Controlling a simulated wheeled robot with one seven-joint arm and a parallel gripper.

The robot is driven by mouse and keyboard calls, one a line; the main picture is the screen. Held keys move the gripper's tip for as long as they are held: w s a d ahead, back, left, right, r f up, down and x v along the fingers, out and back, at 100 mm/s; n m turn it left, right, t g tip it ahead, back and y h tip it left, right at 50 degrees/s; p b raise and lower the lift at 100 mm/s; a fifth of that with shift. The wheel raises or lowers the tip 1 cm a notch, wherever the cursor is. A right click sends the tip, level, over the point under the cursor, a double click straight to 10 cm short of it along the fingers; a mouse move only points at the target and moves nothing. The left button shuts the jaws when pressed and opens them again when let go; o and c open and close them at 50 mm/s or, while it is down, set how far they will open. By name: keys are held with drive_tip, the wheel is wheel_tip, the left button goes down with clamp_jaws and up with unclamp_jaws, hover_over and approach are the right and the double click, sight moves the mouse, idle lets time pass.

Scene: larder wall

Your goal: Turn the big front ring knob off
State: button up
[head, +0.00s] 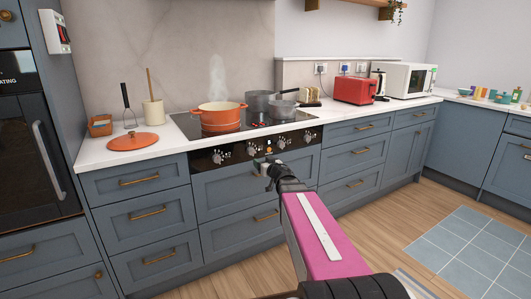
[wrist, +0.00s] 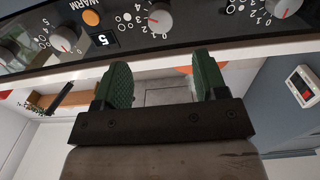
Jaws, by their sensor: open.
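The oven's black control panel (head: 240,150) carries a row of round silver knobs, with a small orange button among them. In the head view the knobs are a left one (head: 217,156), a second (head: 253,149), a third (head: 282,142) and a right one (head: 308,137). I cannot read which knob serves the big front ring. In the wrist view three knobs show clearly, a left one (wrist: 65,38), a middle one (wrist: 160,18) and a right one (wrist: 283,8), with red pointer marks. My gripper (wrist: 163,80) is open and empty, its green fingers apart, just short of the panel.
A steaming orange pot (head: 220,116) stands on the black hob (head: 245,123), with grey pans (head: 260,101) behind it to the right. An orange lid (head: 133,141) lies on the counter at left. Drawers with brass handles are below. The wrist view shows a display (wrist: 103,40) reading 5.

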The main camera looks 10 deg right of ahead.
sight(252, 152)
drive_tip(key=x, duration=1.1)
drive_tip(key=shift+s, duration=0.1)
drive_tip(key=c, duration=0.9)
